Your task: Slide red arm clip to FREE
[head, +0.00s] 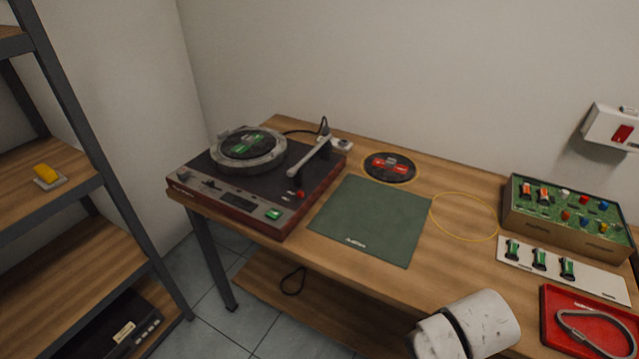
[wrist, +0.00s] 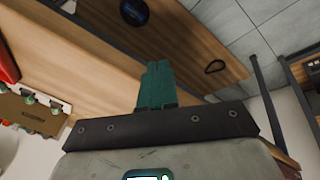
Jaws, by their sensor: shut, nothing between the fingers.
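The turntable (head: 262,172) stands at the left end of the workbench in the head view. A small red piece (head: 301,193), which looks like the red arm clip, sits on its deck below the head of the pale tonearm (head: 315,158). Its setting and any FREE marking are too small to read. My gripper (wrist: 158,85) shows in the wrist view with its teal fingers together and empty. The gripper itself is not seen in the head view; only my white arm shows at the bottom, well to the right of the turntable.
A green mat (head: 372,220) lies right of the turntable, with a black disc with a red label (head: 390,167) behind it. A green circuit box (head: 570,215), a white strip with green parts (head: 607,279) and a red tray (head: 550,318) fill the right. A shelf rack (head: 85,180) stands left.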

